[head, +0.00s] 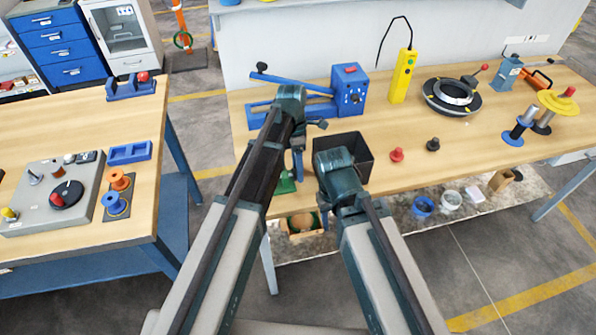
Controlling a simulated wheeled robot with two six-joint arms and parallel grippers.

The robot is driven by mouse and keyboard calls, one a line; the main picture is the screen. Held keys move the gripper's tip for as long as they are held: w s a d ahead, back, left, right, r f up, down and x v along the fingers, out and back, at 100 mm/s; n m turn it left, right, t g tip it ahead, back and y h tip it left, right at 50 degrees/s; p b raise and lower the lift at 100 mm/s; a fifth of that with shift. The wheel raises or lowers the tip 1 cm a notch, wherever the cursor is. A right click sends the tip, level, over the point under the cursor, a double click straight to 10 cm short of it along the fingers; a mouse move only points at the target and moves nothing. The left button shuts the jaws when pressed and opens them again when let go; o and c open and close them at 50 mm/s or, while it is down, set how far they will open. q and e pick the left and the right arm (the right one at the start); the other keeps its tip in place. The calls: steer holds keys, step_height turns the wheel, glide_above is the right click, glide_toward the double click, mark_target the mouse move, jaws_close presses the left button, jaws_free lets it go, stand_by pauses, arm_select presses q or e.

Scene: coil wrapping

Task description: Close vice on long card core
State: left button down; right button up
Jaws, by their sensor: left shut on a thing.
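A small green object (286,183), possibly the vice, shows in the head view at the front edge of the right-hand workbench, partly covered by my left arm. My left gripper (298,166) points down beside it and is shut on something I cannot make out. My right gripper (325,214) hangs lower and to the right, off the bench's front edge. Its fingers are mostly hidden behind its own wrist, so I cannot tell whether it is open. I cannot pick out the long card core.
A blue machine with a lever (349,92) stands behind my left wrist. A black bin (352,146) sits close to my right wrist. A red knob (397,155), a dark knob (433,144) and a black ring (452,97) lie farther right. A second bench (60,125) stands left.

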arm_select(q)
steer(key=shift+w+f+g+b, duration=0.15)
steer(key=shift+g+b, duration=0.25)
steer(key=shift+g, duration=0.2)
steer(key=shift+g+h, duration=0.3)
steer(key=shift+c, duration=1.9)
jaws_free()
steer(key=shift+r, duration=0.2)
steer(key=p+v, duration=1.2)
steer(key=v, duration=0.1)
steer(key=shift+r, duration=0.3)
steer(key=shift+a, duration=0.1)
